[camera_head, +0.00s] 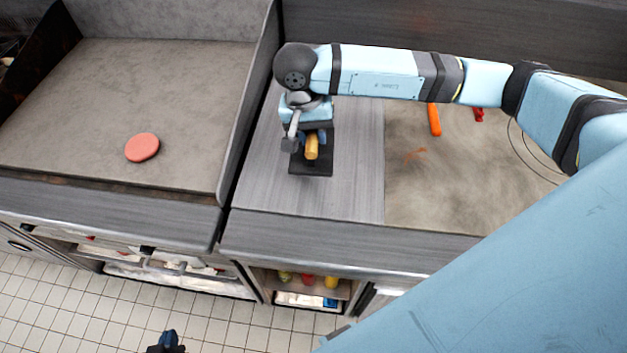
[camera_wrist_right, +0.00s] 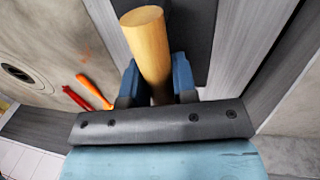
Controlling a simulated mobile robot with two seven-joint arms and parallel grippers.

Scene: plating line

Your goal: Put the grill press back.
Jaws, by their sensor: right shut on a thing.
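The grill press has a flat black plate (camera_head: 322,165) and a yellow wooden handle (camera_head: 312,148). It is on or just above the grey counter strip (camera_head: 355,190) right of the griddle; I cannot tell whether the plate touches. My right gripper (camera_head: 312,136) is shut on the handle from above. In the right wrist view, the handle (camera_wrist_right: 147,45) stands between the blue fingers (camera_wrist_right: 152,92), with the dark plate (camera_wrist_right: 192,35) behind it. My left gripper (camera_head: 165,343) shows only as a dark tip at the bottom edge, over the floor, away from the press.
The griddle (camera_head: 90,100) at left has a raised side wall and bears one red patty (camera_head: 142,147). A brownish surface (camera_head: 430,185) at right holds an orange tool (camera_head: 434,119) and a red one (camera_head: 478,114). A shelf (camera_head: 318,288) below holds several bottles.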

